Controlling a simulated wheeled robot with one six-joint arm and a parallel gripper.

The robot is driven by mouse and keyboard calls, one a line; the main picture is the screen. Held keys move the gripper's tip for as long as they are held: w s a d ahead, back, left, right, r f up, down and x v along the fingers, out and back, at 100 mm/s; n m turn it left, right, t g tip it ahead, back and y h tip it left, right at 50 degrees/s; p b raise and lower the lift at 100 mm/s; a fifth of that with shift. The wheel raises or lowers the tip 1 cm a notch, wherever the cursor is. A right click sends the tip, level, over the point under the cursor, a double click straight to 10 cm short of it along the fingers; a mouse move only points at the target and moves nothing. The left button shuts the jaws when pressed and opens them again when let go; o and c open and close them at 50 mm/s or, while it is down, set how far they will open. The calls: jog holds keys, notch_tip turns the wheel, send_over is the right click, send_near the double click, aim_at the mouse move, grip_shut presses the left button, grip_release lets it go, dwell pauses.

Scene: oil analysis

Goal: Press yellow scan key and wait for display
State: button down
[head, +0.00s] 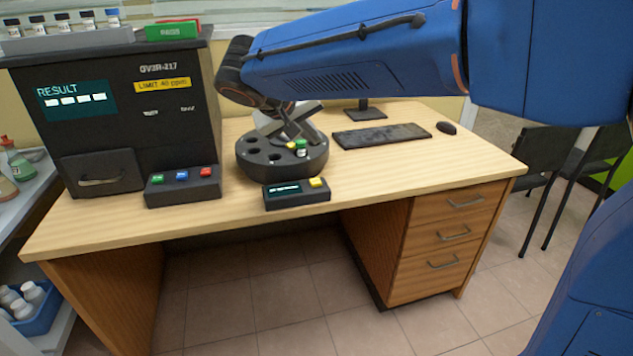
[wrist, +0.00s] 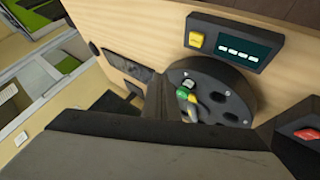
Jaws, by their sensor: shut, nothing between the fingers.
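The yellow scan key (head: 317,182) sits on the right end of a small dark box at the desk's front edge. The key also shows in the wrist view (wrist: 196,41). Left of the key in the head view is the box's display (head: 284,190); in the wrist view the display (wrist: 238,47) is lit with a row of pale blocks. My gripper (head: 292,130) is shut and empty, above the dark round carousel (head: 262,171), behind the box and apart from the key. A green-capped vial (head: 301,149) stands in the carousel near the fingers.
A large black analyser (head: 140,130) with a lit RESULT screen stands on the left. A panel with green, blue and red buttons (head: 183,193) is in front of it. A keyboard (head: 381,136) and mouse (head: 447,128) lie at right. The desk's front right (head: 420,165) is clear.

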aim_at(313, 183)
jog(key=shift+f, duration=0.15)
jog(key=shift+f, duration=4.25)
jog(key=shift+f, duration=0.15)
jog(key=shift+f, duration=0.3)
jog(key=shift+f, duration=0.5)
jog(key=shift+r, duration=0.95)
jog(key=shift+r, duration=0.1)
jog(key=shift+r, duration=2.4)
